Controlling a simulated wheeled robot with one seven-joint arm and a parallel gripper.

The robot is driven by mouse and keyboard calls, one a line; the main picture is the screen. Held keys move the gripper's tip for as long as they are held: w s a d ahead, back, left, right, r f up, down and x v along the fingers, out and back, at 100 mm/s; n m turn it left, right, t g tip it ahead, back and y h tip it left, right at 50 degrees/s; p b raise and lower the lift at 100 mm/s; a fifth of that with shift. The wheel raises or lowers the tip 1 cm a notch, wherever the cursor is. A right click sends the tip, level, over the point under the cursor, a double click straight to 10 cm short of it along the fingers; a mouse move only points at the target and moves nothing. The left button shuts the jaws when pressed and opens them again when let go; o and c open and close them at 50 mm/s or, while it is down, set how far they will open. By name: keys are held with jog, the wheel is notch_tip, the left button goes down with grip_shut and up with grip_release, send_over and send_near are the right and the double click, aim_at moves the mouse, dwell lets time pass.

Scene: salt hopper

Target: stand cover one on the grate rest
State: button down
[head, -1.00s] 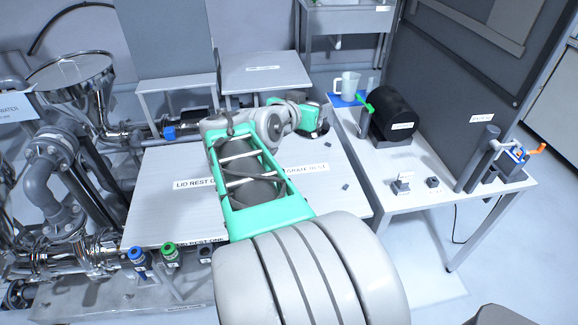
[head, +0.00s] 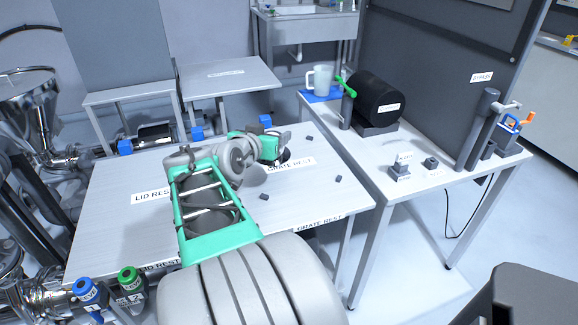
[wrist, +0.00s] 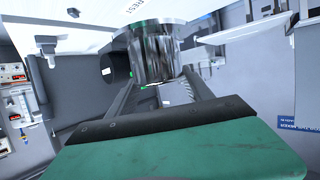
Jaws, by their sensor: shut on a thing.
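My gripper (head: 282,150) is at the back of the grate rest, just behind its label. It is shut on a shiny metal cylindrical piece (wrist: 157,55), seen between the fingers in the wrist view; I take this as cover one. The piece is close to the pale tabletop, which lies at the top of the wrist view; I cannot tell whether it touches. In the head view my gripper and arm hide most of it. The grate rest (head: 312,185) is the right part of the pale table, with small dark blocks around it.
Blue blocks (head: 196,133) line the table's back edge. The lid rest (head: 130,215) takes the table's left part. To the right, another table bears a black drum (head: 378,100), a pitcher (head: 321,78) and a grey post (head: 478,130). Steel pipework stands left.

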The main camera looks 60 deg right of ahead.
jog(key=d+f, duration=1.2)
jog(key=shift+w+d, duration=0.15)
jog(key=shift+w, duration=0.15)
jog(key=shift+f, duration=0.1)
jog(key=shift+c, duration=2.1)
grip_release()
